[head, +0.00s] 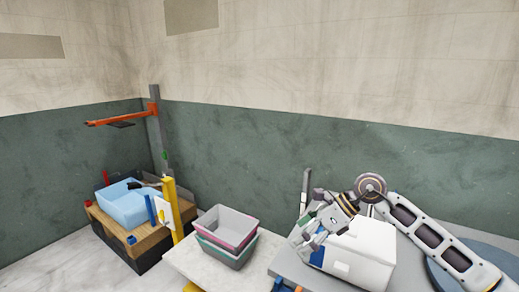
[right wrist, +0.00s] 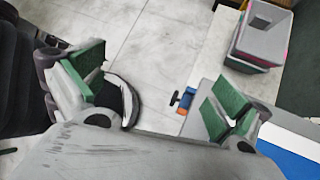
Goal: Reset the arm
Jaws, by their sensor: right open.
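My right arm (head: 430,235) comes in from the right. Its gripper (head: 308,236) hangs over the left side of a white box-shaped machine (head: 365,250) with a blue panel; I cannot tell whether they touch. In the right wrist view the gripper (right wrist: 155,90) has its green-padded fingers wide apart, with nothing held between them. The floor shows between the fingers. My left gripper is not in view.
Stacked grey and pink bins (head: 228,230) stand on a pale table (head: 185,258) left of the machine; they also show in the right wrist view (right wrist: 262,35). A blue tub (head: 122,205) sits on a wooden stand near a post with an orange arm (head: 120,118).

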